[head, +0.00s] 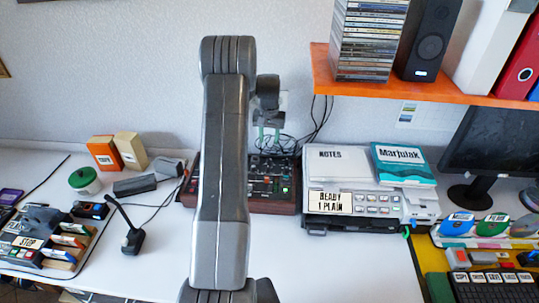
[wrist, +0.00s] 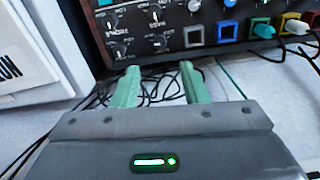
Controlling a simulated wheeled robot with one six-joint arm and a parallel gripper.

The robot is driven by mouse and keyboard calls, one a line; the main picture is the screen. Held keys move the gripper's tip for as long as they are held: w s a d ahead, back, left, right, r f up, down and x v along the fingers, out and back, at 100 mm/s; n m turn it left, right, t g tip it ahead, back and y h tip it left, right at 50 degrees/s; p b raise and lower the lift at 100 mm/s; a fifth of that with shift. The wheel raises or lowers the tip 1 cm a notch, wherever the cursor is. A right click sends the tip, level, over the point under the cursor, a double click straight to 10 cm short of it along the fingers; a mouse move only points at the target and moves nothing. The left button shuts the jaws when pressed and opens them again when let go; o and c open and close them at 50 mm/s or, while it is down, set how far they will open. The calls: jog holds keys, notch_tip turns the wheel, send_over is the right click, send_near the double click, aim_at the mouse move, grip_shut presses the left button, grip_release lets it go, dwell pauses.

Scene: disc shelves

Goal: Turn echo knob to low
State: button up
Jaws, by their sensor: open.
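The dark mixer panel with wooden sides (head: 285,207) stands at the back of the desk, partly hidden behind my arm. In the wrist view its panel (wrist: 185,20) fills the top, with several small black knobs (wrist: 120,48) at the left. Their labels appear upside down and are too small to read, so I cannot tell which is the echo knob. My gripper (head: 268,138) is open and empty above the back of the mixer. In the wrist view its two green fingers (wrist: 158,75) are apart, below the knobs in the picture, with nothing between them.
Black cables (head: 288,147) lie behind the mixer. A printer (head: 352,203) with a notes pad (head: 337,163) stands close at its right. An orange shelf (head: 420,92) hangs at upper right. The desk front (head: 330,270) is clear.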

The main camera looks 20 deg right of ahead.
aim_at(269, 159)
notch_tip(269, 159, down, 10)
jog(key=shift+r+p, duration=0.1)
jog(key=shift+p, duration=0.95)
grip_shut()
